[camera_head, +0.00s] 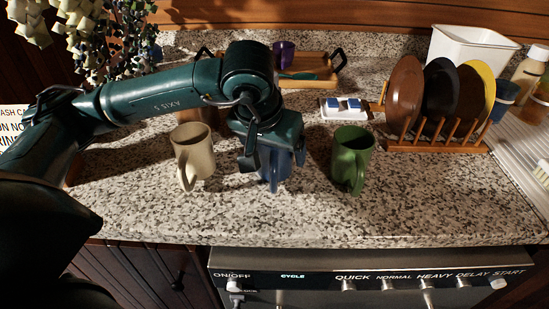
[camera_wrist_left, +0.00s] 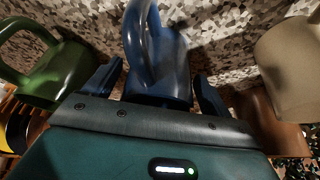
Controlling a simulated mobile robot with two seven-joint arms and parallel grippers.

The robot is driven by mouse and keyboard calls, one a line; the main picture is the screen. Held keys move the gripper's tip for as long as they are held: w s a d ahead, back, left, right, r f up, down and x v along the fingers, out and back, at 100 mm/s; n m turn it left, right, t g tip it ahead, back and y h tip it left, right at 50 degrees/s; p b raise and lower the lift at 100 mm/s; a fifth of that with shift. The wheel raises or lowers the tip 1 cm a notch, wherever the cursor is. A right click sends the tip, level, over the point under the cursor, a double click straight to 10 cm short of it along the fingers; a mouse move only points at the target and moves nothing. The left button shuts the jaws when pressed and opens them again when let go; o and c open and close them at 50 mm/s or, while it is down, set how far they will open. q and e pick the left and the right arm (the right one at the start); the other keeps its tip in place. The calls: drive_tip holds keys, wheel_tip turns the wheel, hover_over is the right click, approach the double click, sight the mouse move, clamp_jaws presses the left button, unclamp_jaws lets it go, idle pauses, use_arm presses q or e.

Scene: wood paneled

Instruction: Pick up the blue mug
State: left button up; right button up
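The blue mug (camera_head: 273,178) stands on the speckled counter under my left gripper (camera_head: 272,158), which hides its upper part in the head view. In the left wrist view the blue mug (camera_wrist_left: 165,60) lies between the two dark fingers of my left gripper (camera_wrist_left: 157,85), with its handle toward the top of the picture. The fingers are spread, one on each side of the mug, with narrow gaps showing. I cannot tell how deep they reach along it. My right gripper is not in view.
A beige mug (camera_head: 194,155) stands left of the blue mug and a green mug (camera_head: 351,160) right of it. Behind are a dish rack (camera_head: 436,146) with plates, a small white tray (camera_head: 332,114), and a wooden tray (camera_head: 312,66). The counter front is clear.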

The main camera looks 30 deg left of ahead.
use_arm(q)
drive_tip(key=c, duration=1.1)
drive_tip(key=shift+r, duration=0.1)
